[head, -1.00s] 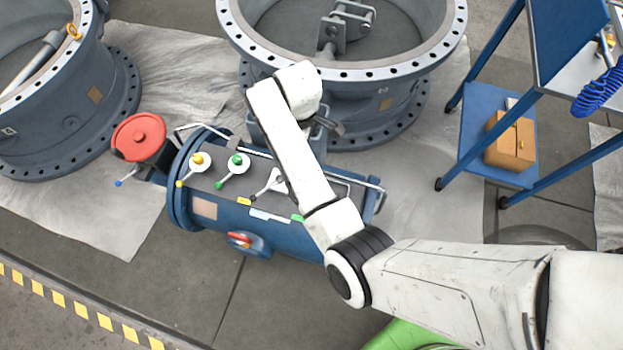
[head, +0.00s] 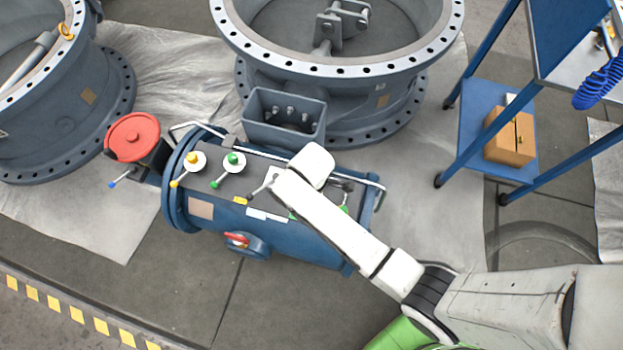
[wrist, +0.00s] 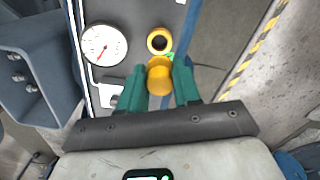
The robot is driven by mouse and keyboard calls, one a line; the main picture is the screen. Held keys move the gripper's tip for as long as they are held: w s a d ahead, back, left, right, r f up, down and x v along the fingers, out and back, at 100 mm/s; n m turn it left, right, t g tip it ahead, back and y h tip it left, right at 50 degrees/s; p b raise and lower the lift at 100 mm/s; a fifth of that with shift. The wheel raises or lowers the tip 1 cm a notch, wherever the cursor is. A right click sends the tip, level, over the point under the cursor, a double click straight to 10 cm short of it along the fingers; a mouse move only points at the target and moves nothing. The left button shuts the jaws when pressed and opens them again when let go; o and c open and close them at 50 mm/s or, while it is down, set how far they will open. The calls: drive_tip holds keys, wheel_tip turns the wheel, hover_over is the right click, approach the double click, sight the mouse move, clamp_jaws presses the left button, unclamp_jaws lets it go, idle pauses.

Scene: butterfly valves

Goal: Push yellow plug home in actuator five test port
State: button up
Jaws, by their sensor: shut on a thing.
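My gripper (wrist: 160,86) is shut on the yellow plug (wrist: 160,76) in the wrist view, a green finger on each side of it. Ahead of the plug is a yellow ring with a dark hole (wrist: 159,41), which looks like the test port. The hole is uncovered, and the plug appears just short of it; I cannot tell the height between them. The blue actuator (head: 225,228) lies on its side under my arm in the head view. My arm hides most of its right end, including the plug and the port there. No actuator number is readable.
A white gauge (wrist: 104,45) sits left of the port. Yellow (head: 194,160) and green (head: 233,161) levers stand on the panel. A bent rail runs along the panel's edge. A grey-blue open box (head: 285,118) with bolts is behind. A blue trolley (head: 472,125) stands right.

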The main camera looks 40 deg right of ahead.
drive_tip(key=shift+f+b, duration=1.95)
drive_tip(key=shift+f, duration=0.65)
drive_tip(key=shift+d+f+p, duration=0.1)
drive_tip(key=shift+f+p, duration=0.15)
drive_tip(key=shift+p, duration=0.3)
drive_tip(key=shift+f+b, duration=0.45)
drive_tip(key=shift+f, duration=0.65)
idle(1.3)
drive_tip(key=o, duration=1.5)
drive_tip(key=shift+o, duration=0.2)
drive_tip(key=shift+r, duration=0.1)
drive_tip(key=shift+r+p, duration=3.7)
drive_tip(key=shift+p, duration=0.2)
